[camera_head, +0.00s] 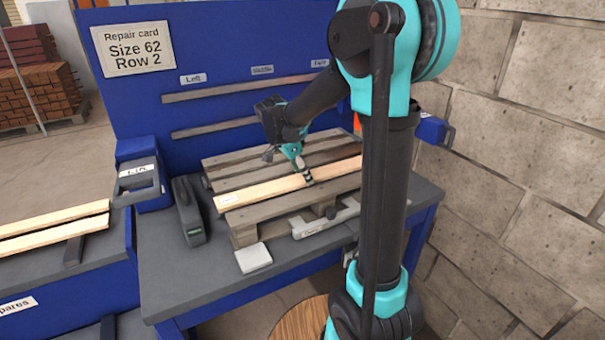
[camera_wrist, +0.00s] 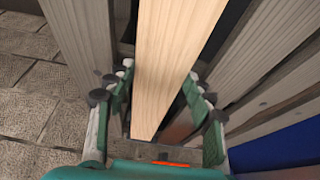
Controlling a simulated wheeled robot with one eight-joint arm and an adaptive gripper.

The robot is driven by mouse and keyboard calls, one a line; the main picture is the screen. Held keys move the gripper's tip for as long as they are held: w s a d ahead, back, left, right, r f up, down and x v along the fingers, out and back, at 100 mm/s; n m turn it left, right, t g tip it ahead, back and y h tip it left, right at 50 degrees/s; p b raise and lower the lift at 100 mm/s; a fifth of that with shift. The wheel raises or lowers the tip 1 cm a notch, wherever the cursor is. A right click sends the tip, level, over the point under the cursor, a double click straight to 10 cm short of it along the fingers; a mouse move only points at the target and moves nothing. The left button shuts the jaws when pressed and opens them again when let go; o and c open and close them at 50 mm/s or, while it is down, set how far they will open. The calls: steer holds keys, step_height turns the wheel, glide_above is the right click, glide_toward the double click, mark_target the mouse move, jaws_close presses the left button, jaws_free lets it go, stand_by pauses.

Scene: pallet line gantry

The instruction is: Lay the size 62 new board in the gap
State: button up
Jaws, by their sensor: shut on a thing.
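The new board (camera_head: 262,190) is pale, clean wood with a small label at its left end, whose print is too small to read. It lies along the row between the grey planks of the worn pallet (camera_head: 240,212), at or just above their level; I cannot tell whether it rests on the pallet. My gripper (camera_head: 307,177) is shut on the board right of its middle. In the wrist view the board (camera_wrist: 175,50) runs between the green fingers, with dark gaps along both sides and grey planks (camera_wrist: 80,40) beside it. The repair card (camera_head: 131,48) reads "Size 62, Row 2".
Two pale boards (camera_head: 50,232) lie on the spares bench at left. A blue-grey device (camera_head: 138,178), a dark grey tool (camera_head: 188,210), a white block (camera_head: 253,258) and a pale bar (camera_head: 325,218) surround the pallet. A block wall (camera_head: 530,130) stands at right.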

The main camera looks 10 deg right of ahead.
steer(key=o, duration=1.1)
steer(key=v, duration=1.2)
